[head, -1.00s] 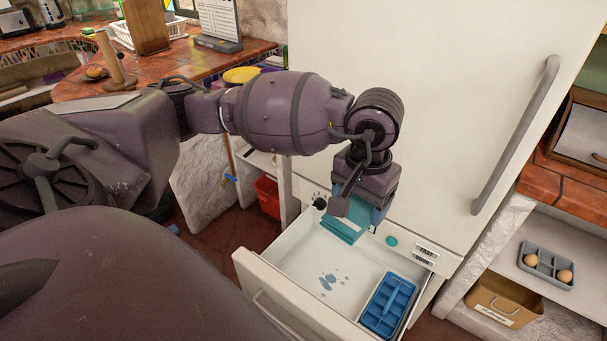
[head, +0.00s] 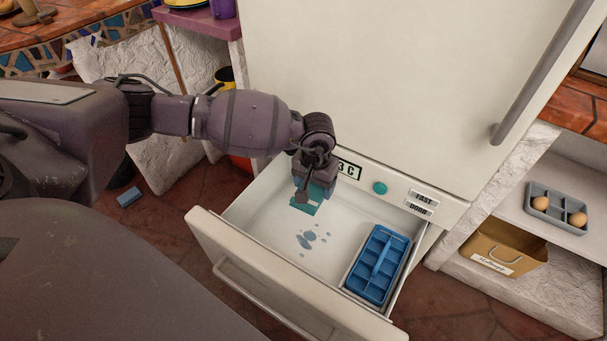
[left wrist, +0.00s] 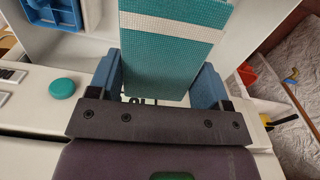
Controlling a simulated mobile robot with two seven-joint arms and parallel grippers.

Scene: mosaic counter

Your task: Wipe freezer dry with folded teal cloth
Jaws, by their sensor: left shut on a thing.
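My left gripper (head: 308,196) is shut on the folded teal cloth (head: 304,207), over the back of the open freezer drawer (head: 253,232). The left wrist view shows the cloth (left wrist: 170,50) with a pale stripe, between two blue fingers (left wrist: 155,80). Several bluish wet spots (head: 310,240) lie on the white drawer floor, in front of the cloth. Whether the cloth touches the floor I cannot tell. My right gripper is not in view.
A blue ice tray (head: 378,264) lies at the drawer's right side. The fridge door (head: 370,90) above is closed. A teal knob (head: 380,188) is on the panel. An egg tray (head: 555,207) and a labelled box (head: 500,247) are on the right shelves. A blue block (head: 129,197) lies on the floor.

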